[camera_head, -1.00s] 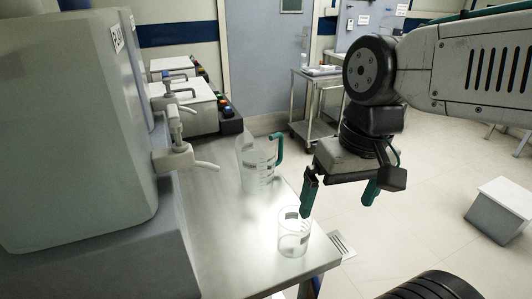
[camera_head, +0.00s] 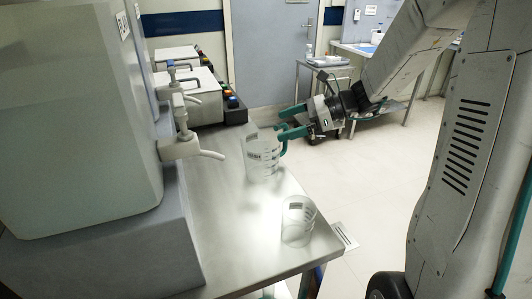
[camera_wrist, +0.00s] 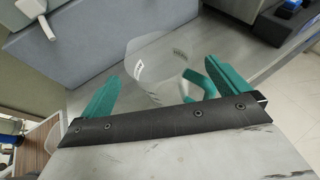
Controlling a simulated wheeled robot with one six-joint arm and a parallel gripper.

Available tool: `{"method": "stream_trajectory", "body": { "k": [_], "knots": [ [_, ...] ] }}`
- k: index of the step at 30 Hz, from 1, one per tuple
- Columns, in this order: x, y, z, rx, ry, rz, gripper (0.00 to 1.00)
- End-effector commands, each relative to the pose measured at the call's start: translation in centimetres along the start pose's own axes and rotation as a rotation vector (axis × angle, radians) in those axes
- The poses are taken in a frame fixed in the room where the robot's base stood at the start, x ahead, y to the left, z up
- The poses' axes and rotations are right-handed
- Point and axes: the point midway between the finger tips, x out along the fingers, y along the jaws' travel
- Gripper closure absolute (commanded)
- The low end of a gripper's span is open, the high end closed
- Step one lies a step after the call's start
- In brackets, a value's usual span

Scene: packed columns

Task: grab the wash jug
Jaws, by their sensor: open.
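The wash jug (camera_head: 262,160) is a clear measuring jug with a teal handle, upright on the steel table near its right edge. My gripper (camera_head: 287,121) is to the right of the jug, level with its upper part, with its teal fingers spread and pointing left at it. In the wrist view the jug (camera_wrist: 158,62) shows between the open fingers, beyond their tips. Its teal handle (camera_wrist: 197,86) is close beside the right finger; I cannot tell whether they touch. Nothing is held.
A clear beaker (camera_head: 298,221) stands nearer on the steel table (camera_head: 235,235). Large dispensers with white taps (camera_head: 182,145) line the table's left side. White boxes (camera_head: 195,95) stand farther back. A trolley (camera_head: 318,68) stands behind my gripper. The floor to the right is clear.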

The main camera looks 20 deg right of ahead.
Motion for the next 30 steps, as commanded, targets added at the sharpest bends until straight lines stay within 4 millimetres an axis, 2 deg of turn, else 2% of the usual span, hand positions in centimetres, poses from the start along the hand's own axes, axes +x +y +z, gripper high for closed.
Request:
{"method": "stream_trajectory", "body": {
  "k": [12, 16, 22, 23, 27, 30],
  "knots": [
    [5.8, 0.4, -0.6, -0.004, 0.003, 0.007, 0.00],
    [6.6, 0.4, -0.6, -0.004, 0.002, 0.006, 0.00],
    [6.6, 0.4, -0.6, -0.005, 0.002, 0.004, 0.00],
    [6.6, 0.4, -0.6, -0.005, 0.002, 0.004, 0.03],
    [6.6, 0.4, -0.6, -0.005, 0.003, 0.004, 0.42],
    [6.6, 0.3, -0.6, -0.006, 0.002, 0.004, 0.43]
  ]
}}
